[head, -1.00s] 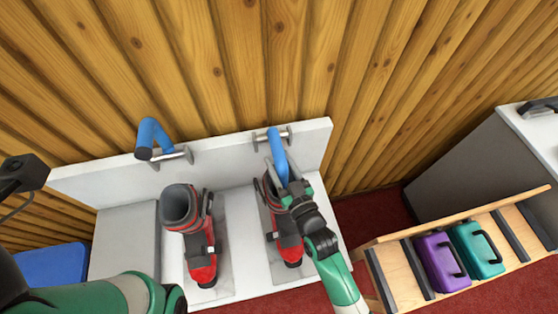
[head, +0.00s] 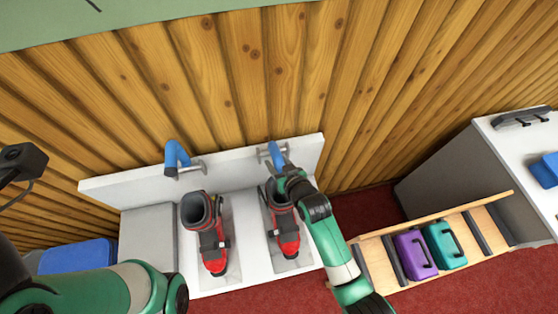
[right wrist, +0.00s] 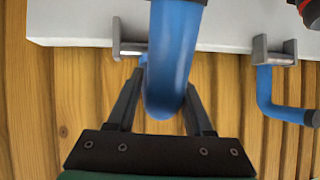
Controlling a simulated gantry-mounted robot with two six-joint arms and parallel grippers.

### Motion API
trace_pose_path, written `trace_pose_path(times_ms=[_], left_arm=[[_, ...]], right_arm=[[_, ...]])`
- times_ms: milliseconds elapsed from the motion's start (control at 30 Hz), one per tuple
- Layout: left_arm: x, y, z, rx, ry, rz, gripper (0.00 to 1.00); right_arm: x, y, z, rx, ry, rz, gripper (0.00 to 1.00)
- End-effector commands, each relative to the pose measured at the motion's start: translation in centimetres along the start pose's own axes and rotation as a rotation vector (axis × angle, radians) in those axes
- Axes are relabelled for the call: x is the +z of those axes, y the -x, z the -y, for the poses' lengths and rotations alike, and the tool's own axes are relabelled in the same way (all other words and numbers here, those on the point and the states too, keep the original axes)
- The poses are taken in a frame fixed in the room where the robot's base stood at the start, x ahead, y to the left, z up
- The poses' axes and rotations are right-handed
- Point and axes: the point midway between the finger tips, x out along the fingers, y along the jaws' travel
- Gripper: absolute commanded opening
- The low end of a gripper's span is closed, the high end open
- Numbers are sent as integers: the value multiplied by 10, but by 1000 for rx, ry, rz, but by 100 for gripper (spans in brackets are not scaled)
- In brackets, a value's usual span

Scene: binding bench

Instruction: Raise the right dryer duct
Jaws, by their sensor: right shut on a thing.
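The right dryer duct (head: 276,153) is a blue bent tube on a metal bracket (head: 270,151) on the white back panel, above the right red boot (head: 284,232). My right gripper (head: 283,169) is shut on this duct. In the right wrist view, the duct (right wrist: 172,60) runs between the two dark fingers (right wrist: 162,98). The left dryer duct (head: 174,154) is a matching blue tube on its own bracket, and it shows at the right of the right wrist view (right wrist: 266,95). My left arm shows at the lower left, but its gripper fingers do not.
The left red boot (head: 212,240) stands on the white dryer base. A wooden rack (head: 375,265) with a purple case (head: 414,255) and a teal case (head: 445,244) is at right. A grey counter (head: 440,165) stands behind it. A blue box (head: 78,256) is at left.

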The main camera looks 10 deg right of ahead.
Motion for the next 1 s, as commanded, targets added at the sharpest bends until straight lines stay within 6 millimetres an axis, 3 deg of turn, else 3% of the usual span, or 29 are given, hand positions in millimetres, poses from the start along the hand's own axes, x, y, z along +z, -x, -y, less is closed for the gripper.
trace_pose_path(times_ms=[33,633,667,700,767,1000], left_arm=[[-4,-5,0,0,0,0,0],[-7,-8,0,0,0,0,0],[-7,-8,0,0,0,0,0],[-7,-8,0,0,0,0,0],[-7,-8,0,0,0,0,0],[-7,-8,0,0,0,0,0]], right_arm=[[-14,2,6,-12,-3,-1,0],[-17,-1,6,-13,-14,51,0],[-17,-1,6,-13,-14,51,53],[-17,-1,6,-13,-13,51,60],[-17,-1,6,-12,-13,51,71],[-14,-1,3,-7,-15,58,72]])
